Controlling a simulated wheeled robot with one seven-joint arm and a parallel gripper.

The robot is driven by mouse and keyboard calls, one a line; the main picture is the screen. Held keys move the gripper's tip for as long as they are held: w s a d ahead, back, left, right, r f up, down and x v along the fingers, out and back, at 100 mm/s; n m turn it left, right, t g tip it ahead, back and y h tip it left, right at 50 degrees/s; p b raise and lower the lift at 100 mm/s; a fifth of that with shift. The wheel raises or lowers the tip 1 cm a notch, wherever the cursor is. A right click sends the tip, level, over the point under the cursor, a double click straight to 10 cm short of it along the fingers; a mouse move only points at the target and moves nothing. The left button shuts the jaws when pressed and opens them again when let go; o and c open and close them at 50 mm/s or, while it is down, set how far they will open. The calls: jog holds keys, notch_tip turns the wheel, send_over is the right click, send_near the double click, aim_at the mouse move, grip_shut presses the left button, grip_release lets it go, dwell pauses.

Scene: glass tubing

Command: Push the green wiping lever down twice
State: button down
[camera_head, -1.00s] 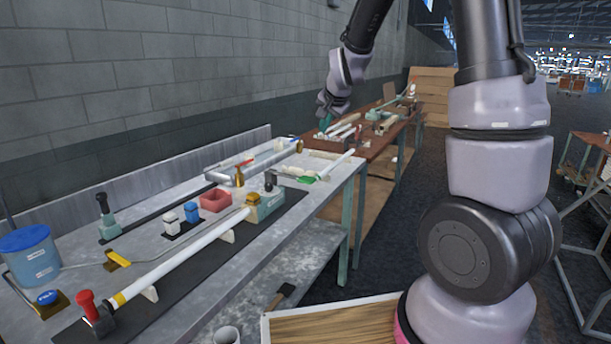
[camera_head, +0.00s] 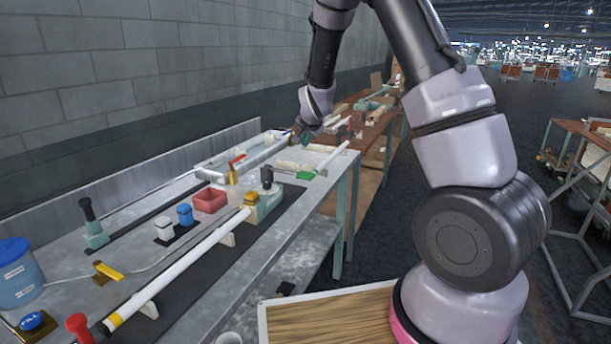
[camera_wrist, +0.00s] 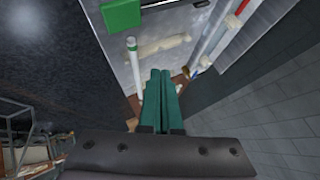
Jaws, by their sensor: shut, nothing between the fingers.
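The green lever (camera_head: 306,176) is at the far end of the grey bench, near its right edge, in the head view. A green block-like end on a thin rod, likely the same lever, shows at the top of the wrist view (camera_wrist: 122,14). My gripper (camera_head: 299,144) is above the far part of the bench, beyond the lever in the head view and apart from it. In the wrist view its green fingers (camera_wrist: 162,78) are shut together with nothing between them.
A long white tube (camera_head: 180,264) lies on supports along the bench front. A brown table (camera_head: 372,135) with tubes lies beyond.

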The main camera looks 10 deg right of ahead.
aim_at(306, 177)
jog(key=shift+f, duration=4.25)
jog(key=shift+f, duration=0.15)
jog(key=shift+f, duration=0.25)
jog(key=shift+f, duration=2.25)
dwell(0.9)
